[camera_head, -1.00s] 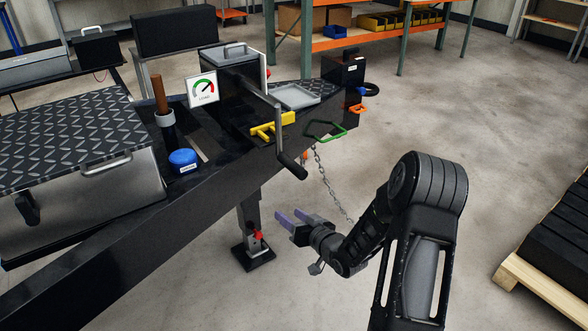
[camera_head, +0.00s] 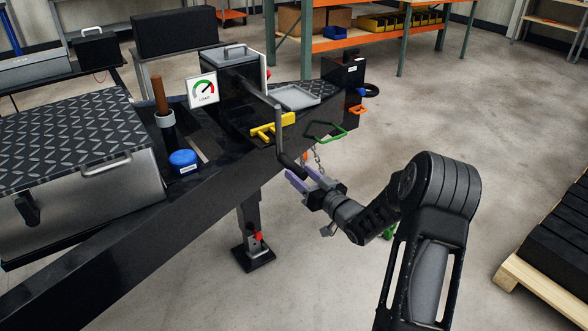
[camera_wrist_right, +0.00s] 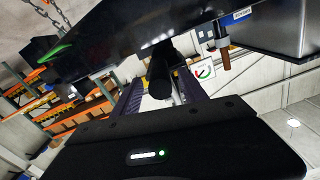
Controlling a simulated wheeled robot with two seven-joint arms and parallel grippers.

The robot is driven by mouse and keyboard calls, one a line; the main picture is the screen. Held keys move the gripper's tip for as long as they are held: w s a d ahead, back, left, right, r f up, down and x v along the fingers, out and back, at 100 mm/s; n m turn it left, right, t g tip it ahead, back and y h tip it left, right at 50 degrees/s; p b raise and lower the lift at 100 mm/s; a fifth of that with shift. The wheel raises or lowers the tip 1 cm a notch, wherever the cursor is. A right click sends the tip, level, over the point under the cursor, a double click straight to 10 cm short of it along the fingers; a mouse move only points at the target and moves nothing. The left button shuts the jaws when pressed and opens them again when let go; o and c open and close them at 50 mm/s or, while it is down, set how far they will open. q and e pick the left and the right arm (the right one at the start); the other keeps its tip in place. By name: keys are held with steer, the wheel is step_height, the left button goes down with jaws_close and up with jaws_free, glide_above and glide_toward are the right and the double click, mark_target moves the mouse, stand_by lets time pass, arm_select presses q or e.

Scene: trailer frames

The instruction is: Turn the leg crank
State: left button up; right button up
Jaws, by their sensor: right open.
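The leg crank (camera_head: 279,126) is a dark bent rod on the trailer frame. Its lower arm hangs down and ends in a black handle (camera_head: 289,162). My right gripper (camera_head: 303,175) is open, its purple fingers at the handle's lower end. In the right wrist view the handle (camera_wrist_right: 159,76) shows between the two spread fingers (camera_wrist_right: 158,84); I cannot tell whether either finger touches it. The jack leg (camera_head: 250,220) stands below the frame, with a red part and a square foot on the floor. My left gripper is not in view.
The black trailer beam (camera_head: 140,250) runs diagonally beside the crank. A yellow part (camera_head: 270,128), a green loop handle (camera_head: 326,132) and a hanging chain (camera_head: 318,160) are close by. A pallet (camera_head: 535,280) stands at the right. Open floor lies between.

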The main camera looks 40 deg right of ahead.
mark_target(294, 168)
steer(key=shift+w, duration=1.9)
jaws_close()
